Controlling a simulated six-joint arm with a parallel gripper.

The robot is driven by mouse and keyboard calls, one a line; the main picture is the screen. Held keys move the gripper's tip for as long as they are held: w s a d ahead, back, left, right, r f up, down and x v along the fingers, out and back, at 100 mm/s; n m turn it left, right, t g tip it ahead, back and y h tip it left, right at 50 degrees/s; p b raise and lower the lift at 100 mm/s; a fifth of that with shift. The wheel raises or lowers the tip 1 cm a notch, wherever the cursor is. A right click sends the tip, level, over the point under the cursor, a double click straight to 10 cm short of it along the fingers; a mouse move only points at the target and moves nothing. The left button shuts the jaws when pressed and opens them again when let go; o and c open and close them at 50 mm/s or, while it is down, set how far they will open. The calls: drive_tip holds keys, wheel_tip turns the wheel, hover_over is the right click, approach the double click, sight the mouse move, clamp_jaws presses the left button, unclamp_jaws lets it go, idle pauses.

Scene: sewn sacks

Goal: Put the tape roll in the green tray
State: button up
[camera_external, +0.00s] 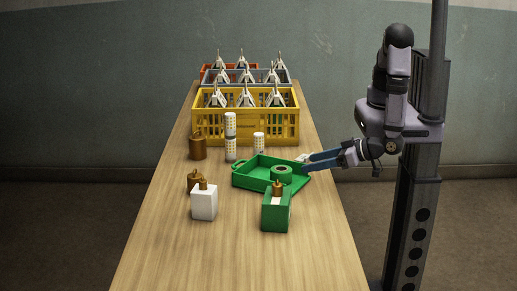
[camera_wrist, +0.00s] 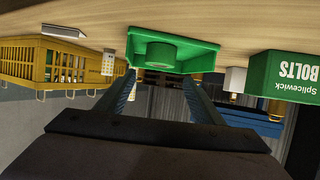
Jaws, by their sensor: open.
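The green tray (camera_external: 257,181) lies on the wooden table in front of the yellow crate; in the wrist view it shows upside down (camera_wrist: 203,52). The green tape roll (camera_external: 282,179) sits inside the tray, towards its right side, and it also shows in the wrist view (camera_wrist: 160,52). My gripper (camera_external: 304,163) is open and empty, just right of the tray at its right edge. In the wrist view my two blue fingers are spread apart (camera_wrist: 160,88), with the tray and roll beyond their tips. Nothing is between the fingers.
A green box of bolts (camera_external: 276,212) and a white box (camera_external: 204,205) stand in front of the tray. Two brown containers (camera_external: 198,148) are to the left. White cylinders (camera_external: 231,138) and a yellow crate (camera_external: 246,126) of sacks stand behind. The table's front is clear.

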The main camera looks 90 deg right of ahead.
drive_tip(key=shift+s+a+r, duration=0.1)
drive_tip(key=shift+s, duration=0.1)
drive_tip(key=w+a+g+y, duration=0.1)
drive_tip(key=w, duration=0.1)
drive_tip(key=w+a+f+g+y, duration=0.1)
drive_tip(key=w+a+g+y, duration=0.1)
drive_tip(key=w, duration=0.1)
drive_tip(key=shift+w+a+f+y, duration=0.3)
drive_tip(key=shift+w+a+y, duration=0.05)
drive_tip(key=shift+y, duration=0.05)
drive_tip(key=shift+w+a+r+n+g+y, duration=0.15)
drive_tip(key=shift+w+r+n+g+y, duration=0.1)
drive_tip(key=shift+w+g+y, duration=0.25)
drive_tip(key=shift+w+a+r+n+g+y, duration=0.15)
drive_tip(key=shift+w+r+g+y, duration=0.1)
drive_tip(key=shift+w+g+y, duration=0.25)
drive_tip(key=s+d+r+n+g, duration=0.1)
drive_tip(key=s+d+r+g, duration=0.1)
drive_tip(key=d, duration=0.6)
drive_tip(key=s+d+r+n+g, duration=0.1)
drive_tip(key=s+d+r+g, duration=0.2)
drive_tip(key=s+d, duration=0.2)
drive_tip(key=s+d+r+n+g, duration=0.1)
drive_tip(key=s+d, duration=0.3)
drive_tip(key=d, duration=0.6)
drive_tip(key=shift+s+d+r+n+g+h, duration=0.3)
drive_tip(key=shift+d+r+g+h, duration=0.1)
drive_tip(key=shift+r+g, duration=0.4)
drive_tip(key=shift+w, duration=0.1)
